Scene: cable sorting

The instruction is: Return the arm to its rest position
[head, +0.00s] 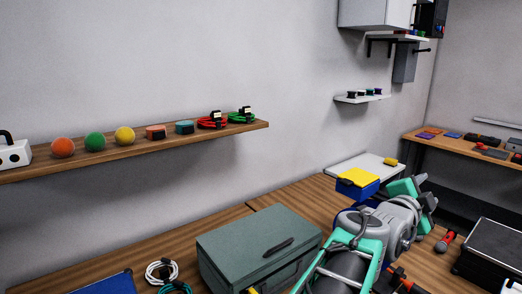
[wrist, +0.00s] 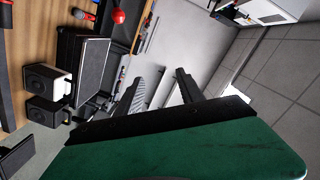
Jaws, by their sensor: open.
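My arm, teal and grey, rises at the lower right of the head view, over the table (head: 215,225). Its far end reaches beside a yellow and blue box (head: 357,182). My gripper (wrist: 161,86) shows in the wrist view as two dark fingers spread apart, with nothing between them. The fingertips are not clear in the head view. A red cable (head: 210,123) and a green cable (head: 241,118) lie coiled on the wall shelf (head: 135,148). A white cable (head: 161,271) and a teal cable (head: 175,288) lie on the table.
A grey-green toolbox (head: 250,240) stands left of my arm. A black case (head: 490,250) and a red microphone (head: 445,242) are to its right. Coloured balls and small spools line the shelf. A second bench (head: 420,140) stands at the right. Speakers (wrist: 45,78) show in the wrist view.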

